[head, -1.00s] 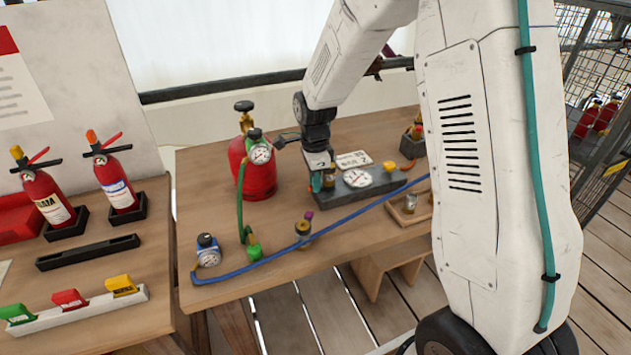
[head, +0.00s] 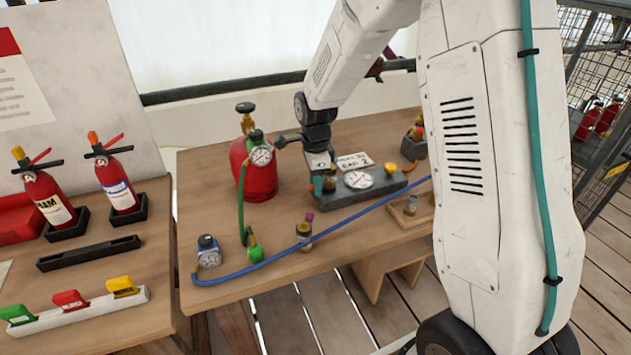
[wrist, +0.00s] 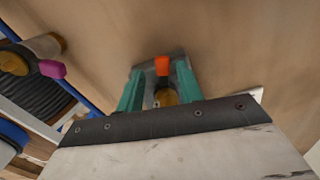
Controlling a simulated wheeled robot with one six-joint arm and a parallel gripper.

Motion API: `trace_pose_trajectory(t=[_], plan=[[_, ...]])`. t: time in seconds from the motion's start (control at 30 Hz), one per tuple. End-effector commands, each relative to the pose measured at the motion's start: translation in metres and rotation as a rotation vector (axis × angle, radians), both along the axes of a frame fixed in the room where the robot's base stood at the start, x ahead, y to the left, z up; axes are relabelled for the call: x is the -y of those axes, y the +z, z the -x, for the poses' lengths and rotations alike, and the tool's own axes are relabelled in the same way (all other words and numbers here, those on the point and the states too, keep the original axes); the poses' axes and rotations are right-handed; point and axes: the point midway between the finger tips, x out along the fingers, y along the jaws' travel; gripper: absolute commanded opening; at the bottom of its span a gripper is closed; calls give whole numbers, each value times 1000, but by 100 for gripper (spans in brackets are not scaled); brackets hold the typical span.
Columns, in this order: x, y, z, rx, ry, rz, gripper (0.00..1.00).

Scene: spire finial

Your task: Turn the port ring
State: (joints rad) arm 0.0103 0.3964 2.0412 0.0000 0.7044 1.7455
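My gripper (head: 322,184) points down at the left end of a grey block with a white dial (head: 358,180). In the wrist view its two teal fingers (wrist: 160,92) stand apart, one on each side of a brass ring-like part (wrist: 166,98) with an orange tab (wrist: 162,66). A gap shows on the left of the brass; contact on the right cannot be told. I take this part for the port ring; its lower side is hidden. Another brass fitting with a purple tab (head: 304,229) stands nearer the front edge, and shows at the left of the wrist view (wrist: 40,55).
A red cylinder (head: 260,181) with a gauge and green hose stands left of my gripper. A blue hose (head: 290,252) runs across the front. A small wooden tray (head: 410,214) is on the right.

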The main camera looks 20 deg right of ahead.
Motion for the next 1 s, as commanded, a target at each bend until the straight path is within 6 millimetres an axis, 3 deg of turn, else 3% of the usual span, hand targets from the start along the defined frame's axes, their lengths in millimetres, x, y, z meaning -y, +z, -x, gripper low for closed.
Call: trace_pose_trajectory(t=[0.43, 1.0], plan=[[0, 67, -1, 4, 0, 0, 36], [0, 75, 0, 1, 0, 0, 36]])
